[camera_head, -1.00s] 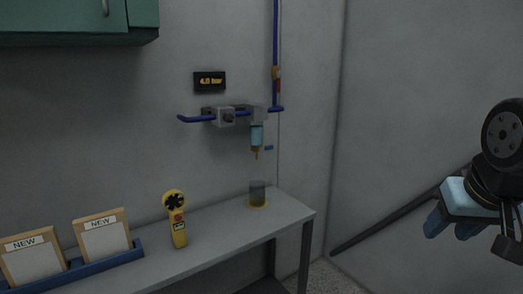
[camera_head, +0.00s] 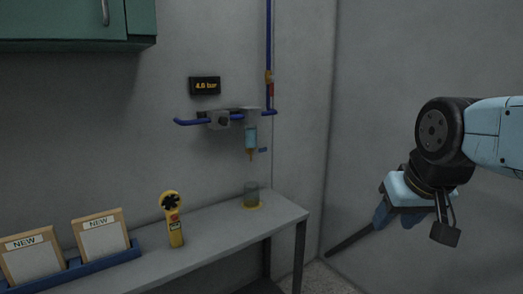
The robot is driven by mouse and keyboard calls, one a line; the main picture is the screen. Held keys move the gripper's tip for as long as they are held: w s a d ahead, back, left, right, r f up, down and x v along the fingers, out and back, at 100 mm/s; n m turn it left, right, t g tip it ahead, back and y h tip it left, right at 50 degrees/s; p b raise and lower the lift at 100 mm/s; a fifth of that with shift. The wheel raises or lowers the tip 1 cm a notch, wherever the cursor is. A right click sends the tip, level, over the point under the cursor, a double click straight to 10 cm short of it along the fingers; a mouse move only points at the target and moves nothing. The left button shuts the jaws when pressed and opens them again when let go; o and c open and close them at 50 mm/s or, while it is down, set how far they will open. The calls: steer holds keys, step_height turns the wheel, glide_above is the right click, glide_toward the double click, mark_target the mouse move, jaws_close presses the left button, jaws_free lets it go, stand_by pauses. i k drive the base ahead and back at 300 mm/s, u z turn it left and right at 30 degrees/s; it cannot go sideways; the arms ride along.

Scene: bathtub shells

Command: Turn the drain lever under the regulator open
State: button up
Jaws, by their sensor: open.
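The regulator (camera_head: 219,120) is a grey block with a dark knob on the blue wall pipe. To its right hangs a filter bowl (camera_head: 251,134) with light blue liquid and a yellowish tip at its bottom. A small blue lever (camera_head: 263,150) sticks out to the right near that tip, likely the drain lever; its exact setting is too small to tell. A display (camera_head: 205,86) above reads 4.0 bar. My gripper (camera_head: 380,222), with blue fingers, is open and empty at the right, well apart from the lever.
A clear cup (camera_head: 251,193) with a yellow base stands on the grey bench (camera_head: 215,222) below the bowl. A green cabinet (camera_head: 60,20) hangs top left. Space between gripper and bowl looks clear.

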mark_target(254, 151)
steer(key=i, duration=1)
